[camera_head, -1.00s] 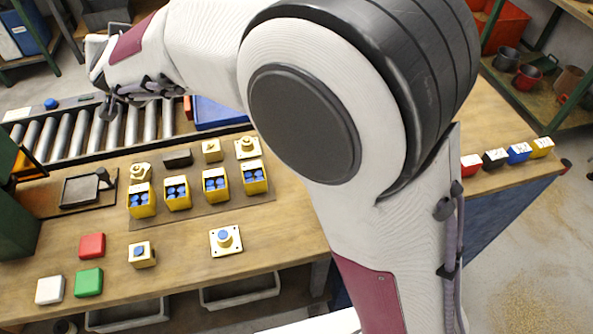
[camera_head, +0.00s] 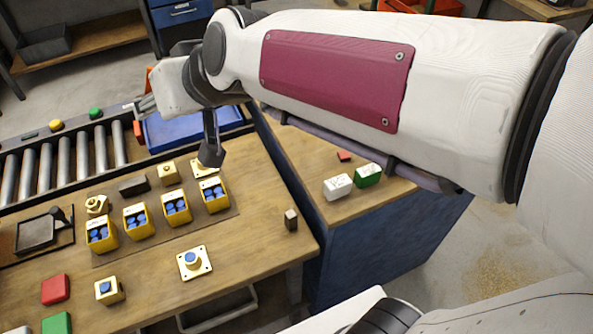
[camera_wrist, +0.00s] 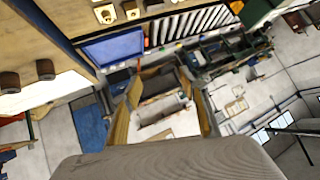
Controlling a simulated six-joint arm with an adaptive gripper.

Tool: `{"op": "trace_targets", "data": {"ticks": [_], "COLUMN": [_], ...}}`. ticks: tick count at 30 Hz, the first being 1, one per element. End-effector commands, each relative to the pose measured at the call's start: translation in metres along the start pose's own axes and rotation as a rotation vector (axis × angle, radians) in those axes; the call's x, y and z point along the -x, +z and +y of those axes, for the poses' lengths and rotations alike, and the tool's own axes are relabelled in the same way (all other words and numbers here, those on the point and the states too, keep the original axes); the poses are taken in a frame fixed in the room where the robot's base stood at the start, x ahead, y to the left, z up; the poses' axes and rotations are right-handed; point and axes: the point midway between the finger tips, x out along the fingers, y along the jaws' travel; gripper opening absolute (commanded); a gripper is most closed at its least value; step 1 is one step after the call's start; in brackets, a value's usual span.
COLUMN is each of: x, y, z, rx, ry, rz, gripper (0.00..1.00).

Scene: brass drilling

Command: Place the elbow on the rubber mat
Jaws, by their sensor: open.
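A small brass fitting that looks like the elbow (camera_head: 97,205) stands at the left behind the yellow bins. A thin brown mat (camera_head: 150,236) lies under the bins, and another lies under a black fixture at the left; I cannot tell which is the rubber mat. My gripper (camera_head: 185,130) hangs over the back of the bench, near a brass flange (camera_head: 205,168) and to the right of the elbow. In the wrist view my gripper (camera_wrist: 160,80) has its fingers apart with only background between them.
Yellow bins (camera_head: 177,208) with blue parts stand in a row. A flange with a blue plug (camera_head: 193,262) and a brass block (camera_head: 109,291) stand in front. A blue tray (camera_head: 180,130) and roller conveyor (camera_head: 65,155) lie behind. The bench's front right is mostly clear.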

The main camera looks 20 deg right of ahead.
Motion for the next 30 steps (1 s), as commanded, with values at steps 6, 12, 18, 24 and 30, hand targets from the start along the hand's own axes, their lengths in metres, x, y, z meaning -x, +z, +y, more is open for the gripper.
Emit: {"op": "trace_targets", "data": {"ticks": [6, 12, 18, 24, 30], "x": [0.043, 0.081, 0.116, 0.136, 0.140], "y": [0.055, 0.111, 0.165, 0.196, 0.203], "z": [0.039, 0.073, 0.103, 0.120, 0.123], "rx": [0.008, 0.001, -0.019, -0.037, -0.042], "ry": [0.084, 0.181, 0.286, 0.352, 0.367], "rz": [-0.100, -0.198, -0.290, -0.343, -0.356], "gripper": [0.44, 0.44, 0.44, 0.44, 0.44]}}
